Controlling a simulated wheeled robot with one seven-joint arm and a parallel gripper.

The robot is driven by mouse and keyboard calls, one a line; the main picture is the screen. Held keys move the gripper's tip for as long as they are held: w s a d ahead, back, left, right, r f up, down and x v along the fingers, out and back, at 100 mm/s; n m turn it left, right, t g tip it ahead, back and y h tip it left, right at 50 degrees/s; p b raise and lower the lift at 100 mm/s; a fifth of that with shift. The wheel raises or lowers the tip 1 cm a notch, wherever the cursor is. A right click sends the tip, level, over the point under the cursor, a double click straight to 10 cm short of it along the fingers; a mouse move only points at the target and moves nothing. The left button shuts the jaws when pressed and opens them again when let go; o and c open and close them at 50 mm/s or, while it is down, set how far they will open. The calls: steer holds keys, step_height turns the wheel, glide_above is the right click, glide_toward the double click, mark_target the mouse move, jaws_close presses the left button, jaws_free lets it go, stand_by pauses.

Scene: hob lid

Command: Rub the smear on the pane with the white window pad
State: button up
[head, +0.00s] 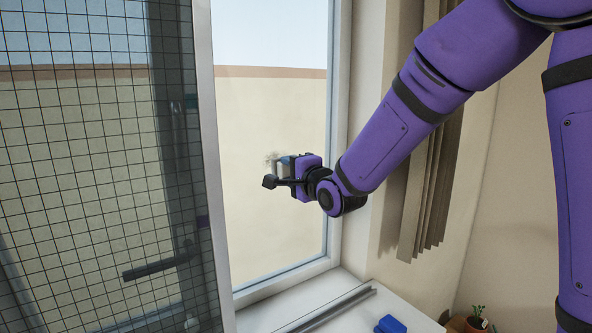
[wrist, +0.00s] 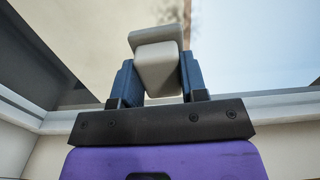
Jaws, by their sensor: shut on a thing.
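My gripper (head: 284,171) is in front of the window pane (head: 270,225) in the head view. It is shut on the white window pad (wrist: 158,66), which sits between the blue fingers in the wrist view. In the head view only a small pale part of the pad (head: 281,173) shows beside the gripper. The smear (head: 270,160) is a small greyish-brown mark on the pane, just left of and above the pad and partly hidden by the gripper. I cannot tell whether the pad touches the glass.
A dark mesh screen (head: 90,130) in a pale frame stands at the left. A blue block (head: 390,325) and a metal rail (head: 325,310) are on the sill. A folded blind (head: 430,200) hangs at the right, above a potted plant (head: 478,322).

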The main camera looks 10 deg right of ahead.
steer(key=shift+s+a, duration=0.35)
steer(key=shift+a, duration=0.5)
steer(key=shift+s+a, duration=0.4)
steer(key=shift+a, duration=0.5)
steer(key=shift+s+a, duration=0.35)
steer(key=shift+a, duration=0.5)
steer(key=shift+w+r, duration=0.1)
steer(key=shift+r, duration=0.1)
steer(key=shift+w+d+r, duration=0.1)
steer(key=shift+w+d, duration=0.1)
steer(key=shift+d, duration=0.35)
steer(key=w+d, duration=0.3)
steer(key=d, duration=0.5)
steer(key=shift+w+d, duration=0.25)
steer(key=shift+d, duration=0.15)
glide_toward(266, 166)
steer(key=shift+s+a+x, duration=0.1)
steer(key=shift+a+x, duration=0.1)
steer(key=shift+x, duration=0.8)
steer(key=shift+s+a+x, duration=0.1)
steer(key=shift+a+x, duration=0.1)
steer(key=shift+x, duration=0.8)
steer(key=shift+s+a+x, duration=0.1)
steer(key=shift+a+x, duration=0.1)
steer(key=shift+x, duration=0.8)
